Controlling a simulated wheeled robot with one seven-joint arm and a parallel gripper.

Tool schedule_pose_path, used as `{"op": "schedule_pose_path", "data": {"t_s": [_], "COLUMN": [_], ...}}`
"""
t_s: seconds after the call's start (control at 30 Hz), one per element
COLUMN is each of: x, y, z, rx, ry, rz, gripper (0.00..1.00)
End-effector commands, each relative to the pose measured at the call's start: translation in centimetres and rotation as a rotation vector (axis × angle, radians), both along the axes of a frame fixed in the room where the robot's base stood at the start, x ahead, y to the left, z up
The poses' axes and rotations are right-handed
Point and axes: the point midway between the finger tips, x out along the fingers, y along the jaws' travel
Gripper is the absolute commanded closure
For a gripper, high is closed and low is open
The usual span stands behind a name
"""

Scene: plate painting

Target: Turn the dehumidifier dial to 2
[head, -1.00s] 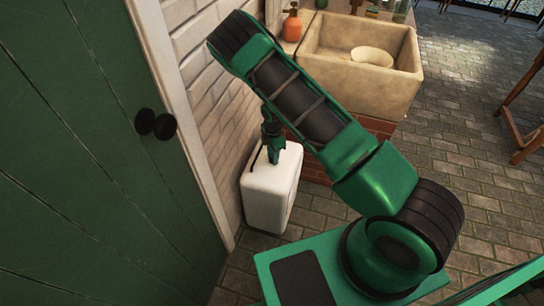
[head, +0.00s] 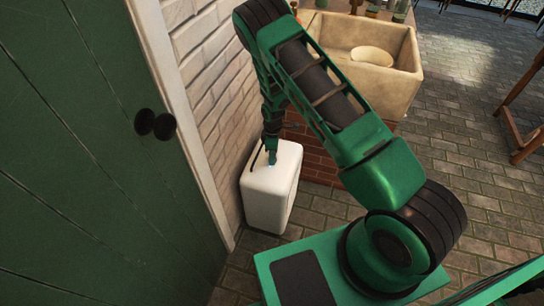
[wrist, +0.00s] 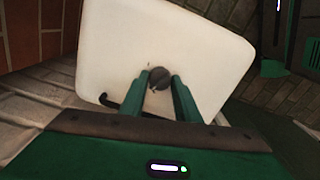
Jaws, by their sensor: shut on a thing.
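The white dehumidifier (head: 268,200) stands on the floor against the brick wall. Its pale top (wrist: 185,45) fills much of the wrist view, with a dark round dial (wrist: 159,76) on it. My gripper (head: 271,160) points down at the top of the dehumidifier. In the wrist view my gripper (wrist: 160,80) has its two green fingers on either side of the dial, shut on it. Small dark marks show beside the dial, but its numbers are too small to read.
A dark handle or cord (wrist: 122,104) lies by the dehumidifier's edge near my fingers. A green door (head: 80,150) is to the left. A stone sink (head: 365,80) on a brick base stands behind. Paved floor (head: 450,150) is open to the right.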

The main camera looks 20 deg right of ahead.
Motion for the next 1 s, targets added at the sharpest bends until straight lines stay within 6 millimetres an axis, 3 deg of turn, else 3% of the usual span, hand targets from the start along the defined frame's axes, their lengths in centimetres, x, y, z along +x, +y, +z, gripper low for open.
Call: {"op": "schedule_pose_path", "data": {"t_s": [1.0], "x": [0.43], "y": [0.29], "z": [0.16], "rx": [0.006], "ry": [-0.007], "rz": [-0.964], "gripper": [0.93]}}
